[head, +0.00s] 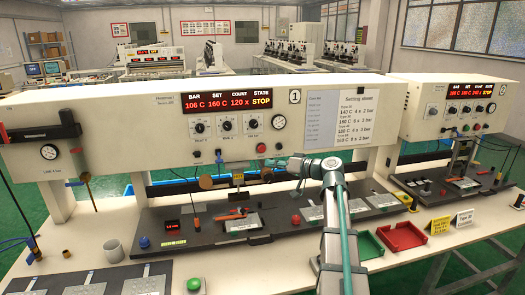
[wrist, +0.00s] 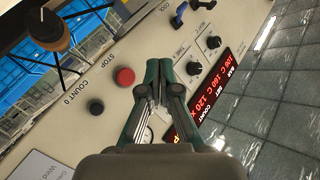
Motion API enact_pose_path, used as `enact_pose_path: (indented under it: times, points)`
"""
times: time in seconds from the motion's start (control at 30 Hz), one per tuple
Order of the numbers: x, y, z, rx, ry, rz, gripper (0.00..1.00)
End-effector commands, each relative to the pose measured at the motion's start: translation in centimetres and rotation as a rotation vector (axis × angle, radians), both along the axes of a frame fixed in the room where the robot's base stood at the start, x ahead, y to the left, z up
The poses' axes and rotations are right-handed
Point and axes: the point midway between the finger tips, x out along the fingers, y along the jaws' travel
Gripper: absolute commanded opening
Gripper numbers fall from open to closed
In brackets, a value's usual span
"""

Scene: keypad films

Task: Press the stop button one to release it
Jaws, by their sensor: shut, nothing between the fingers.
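The red stop button (wrist: 123,76) sits on the cream panel face, beside the printed word STOP, in the wrist view. It also shows in the head view (head: 261,148), low on the station panel marked 1. My gripper (wrist: 159,70) is shut and empty. In the wrist view its fingertips appear just right of the red button, with a gap in the picture; the depth between tips and panel is hard to tell. In the head view my gripper (head: 281,164) is in front of the panel, below and right of the button. The red display (head: 234,98) reads STOP under STATE.
A black button (wrist: 95,106) labelled COUNT 0 is beside the stop button. Black knobs (wrist: 194,68) lie on the other side. Below the panel are a dark base plate (head: 165,222), a red tray (head: 401,236) and a green tray (head: 368,246). A second station (head: 450,109) stands right.

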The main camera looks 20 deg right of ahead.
Motion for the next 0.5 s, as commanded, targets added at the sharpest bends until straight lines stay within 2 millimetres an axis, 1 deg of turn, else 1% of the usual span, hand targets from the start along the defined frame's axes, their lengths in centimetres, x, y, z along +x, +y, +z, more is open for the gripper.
enact_pose_path:
  times: [0.27, 0.37, 0.5]
  points:
    - [0.6, -0.1, 0.0, 0.0, 0.001, 0.001, 0.0]
    - [1.2, -0.3, 0.1, 0.001, 0.001, 0.0, 0.0]
    - [2.6, -0.6, 0.1, 0.0, 0.001, -0.001, 0.0]
